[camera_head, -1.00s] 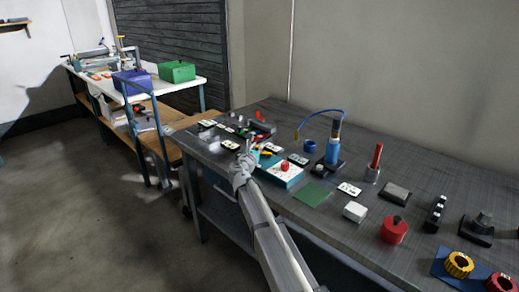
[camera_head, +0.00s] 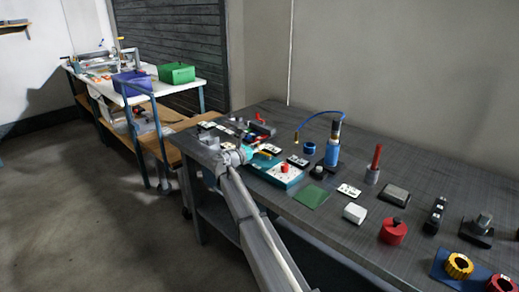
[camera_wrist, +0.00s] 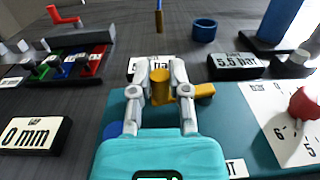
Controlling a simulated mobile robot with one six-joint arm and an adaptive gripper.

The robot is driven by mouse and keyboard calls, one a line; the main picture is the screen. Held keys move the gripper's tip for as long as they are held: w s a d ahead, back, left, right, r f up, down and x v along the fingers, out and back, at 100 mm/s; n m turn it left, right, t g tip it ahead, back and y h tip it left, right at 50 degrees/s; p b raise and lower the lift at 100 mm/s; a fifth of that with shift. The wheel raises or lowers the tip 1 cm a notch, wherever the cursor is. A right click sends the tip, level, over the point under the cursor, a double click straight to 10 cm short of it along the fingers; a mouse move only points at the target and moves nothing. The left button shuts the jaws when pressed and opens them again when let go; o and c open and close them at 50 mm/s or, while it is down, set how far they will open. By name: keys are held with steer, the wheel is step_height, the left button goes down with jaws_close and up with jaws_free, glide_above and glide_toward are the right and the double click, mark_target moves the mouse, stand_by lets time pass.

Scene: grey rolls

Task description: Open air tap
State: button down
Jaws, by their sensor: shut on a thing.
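The air tap is a yellow post (camera_wrist: 160,89) with a yellow lever arm (camera_wrist: 204,90) pointing right, on a teal box (camera_wrist: 228,118) in the wrist view. My gripper (camera_wrist: 161,78) has a finger on each side of the post and is shut on it. In the head view my gripper (camera_head: 246,153) reaches in from the left, low over the teal box (camera_head: 268,177), beside the yellow lever (camera_head: 263,154). The foot of the post is partly hidden by my gripper.
A red knob (camera_wrist: 305,104) stands on the box's white dial plate at right. Label cards stand behind, one reading 5.6 bar (camera_wrist: 236,66). A blue ring (camera_wrist: 204,30) and blue bottle (camera_head: 332,150) stand farther back. A green mat (camera_head: 311,197) lies at right.

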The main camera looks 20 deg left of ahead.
steer(key=shift+w+d+m+g+h, duration=0.15)
steer(key=shift+w+m+g+h, duration=0.25)
steer(key=shift+m+g+h, duration=0.5)
steer(key=shift+d+h, duration=0.1)
steer(key=shift+h, duration=0.3)
steer(key=shift+d, duration=0.1)
steer(key=c, duration=0.6)
jaws_free()
steer(key=shift+a, duration=0.2)
steer(key=shift+s+a, duration=0.35)
steer(key=shift+s, duration=0.1)
steer(key=v, duration=1)
steer(key=shift+s+a+f, duration=0.15)
steer(key=shift+s, duration=0.2)
